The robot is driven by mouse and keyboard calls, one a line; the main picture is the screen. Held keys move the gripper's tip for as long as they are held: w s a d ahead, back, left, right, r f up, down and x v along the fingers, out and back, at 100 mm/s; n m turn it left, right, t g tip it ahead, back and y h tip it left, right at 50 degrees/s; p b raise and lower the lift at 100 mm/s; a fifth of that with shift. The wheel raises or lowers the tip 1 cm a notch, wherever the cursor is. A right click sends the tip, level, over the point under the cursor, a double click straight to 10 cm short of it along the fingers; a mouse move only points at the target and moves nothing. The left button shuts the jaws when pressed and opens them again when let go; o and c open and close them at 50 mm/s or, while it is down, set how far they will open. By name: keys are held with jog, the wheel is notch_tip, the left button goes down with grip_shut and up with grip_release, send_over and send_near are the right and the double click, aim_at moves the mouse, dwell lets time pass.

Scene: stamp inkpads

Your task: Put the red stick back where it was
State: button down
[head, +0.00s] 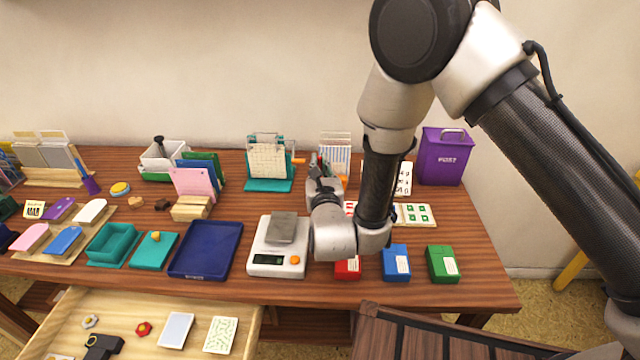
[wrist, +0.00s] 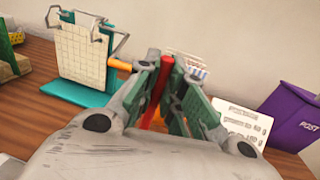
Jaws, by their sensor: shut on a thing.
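The red stick (wrist: 156,88) stands nearly upright between the two fingers of my gripper (wrist: 166,82) in the wrist view. My gripper is shut on it. In the head view my gripper (head: 323,178) is above the back half of the table, right of the teal calendar stand (head: 268,186) and in front of a rack of striped cards (head: 334,145). The stick is too small and covered to make out clearly there. The wrist view shows orange pieces behind the fingers; I cannot tell what they belong to. The stick's lower end is hidden.
Red (head: 347,270), blue (head: 396,264) and green (head: 442,264) boxes line the front edge. A purple post box (head: 444,158) stands at the back right. An open drawer (head: 190,312) juts out below left.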

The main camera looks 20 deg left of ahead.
jog(key=shift+f, duration=2.1)
jog(key=shift+f, duration=0.15)
jog(key=c, duration=1.5)
grip_release()
